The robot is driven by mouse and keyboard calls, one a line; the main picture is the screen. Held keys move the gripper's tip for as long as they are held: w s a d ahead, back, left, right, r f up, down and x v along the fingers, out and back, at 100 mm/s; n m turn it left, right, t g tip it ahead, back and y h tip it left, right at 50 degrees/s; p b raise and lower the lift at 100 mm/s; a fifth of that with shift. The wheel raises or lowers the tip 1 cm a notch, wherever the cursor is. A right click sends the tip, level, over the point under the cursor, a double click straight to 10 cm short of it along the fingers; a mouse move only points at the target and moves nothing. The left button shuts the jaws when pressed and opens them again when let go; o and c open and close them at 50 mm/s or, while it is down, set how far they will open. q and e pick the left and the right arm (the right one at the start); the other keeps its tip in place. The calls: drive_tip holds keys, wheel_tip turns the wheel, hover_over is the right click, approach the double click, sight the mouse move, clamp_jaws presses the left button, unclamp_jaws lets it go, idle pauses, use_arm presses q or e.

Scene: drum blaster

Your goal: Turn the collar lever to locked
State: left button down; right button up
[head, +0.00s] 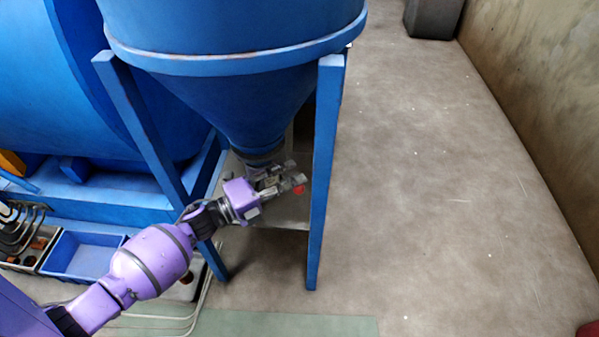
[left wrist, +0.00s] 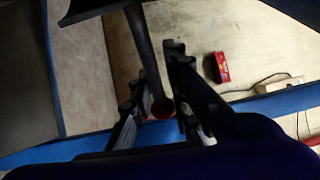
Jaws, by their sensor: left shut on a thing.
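The blue hopper (head: 240,100) narrows down to a dark collar (head: 260,157) at its outlet. A red knob (head: 299,189) shows at the fingers of my left gripper (head: 287,178), just below the collar. In the left wrist view, the grey rod of the collar lever (left wrist: 148,55) runs down to a dark red knob (left wrist: 162,107) between the fingers of my left gripper (left wrist: 157,95). The gripper is shut on the lever near its knob end. The fingers and the shade partly hide the lever and collar, and no locked mark can be read. My right gripper is not in view.
Blue stand legs rise on both sides of my left arm, the right one (head: 323,180) close to the gripper. A blue tray (head: 75,262) and a large blue drum (head: 110,90) are at left. A red box (left wrist: 216,67) shows in the wrist view.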

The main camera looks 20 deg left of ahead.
use_arm(q)
drive_tip(key=shift+s+a+f+m+g+h, duration=0.25)
drive_tip(key=shift+s+f+g+h, duration=0.05)
drive_tip(key=shift+s, duration=0.1)
drive_tip(key=shift+s+a+f+m+g+h, duration=0.2)
drive_tip(key=shift+s+f+m+g+h, duration=0.1)
drive_tip(key=shift+s, duration=0.1)
drive_tip(key=c, duration=1.9)
unclamp_jaws()
drive_tip(key=shift+o, duration=0.4)
drive_tip(key=shift+w+r, duration=0.1)
drive_tip(key=shift+r, duration=0.2)
drive_tip(key=v, duration=0.7)
drive_tip(key=shift+a, duration=0.15)
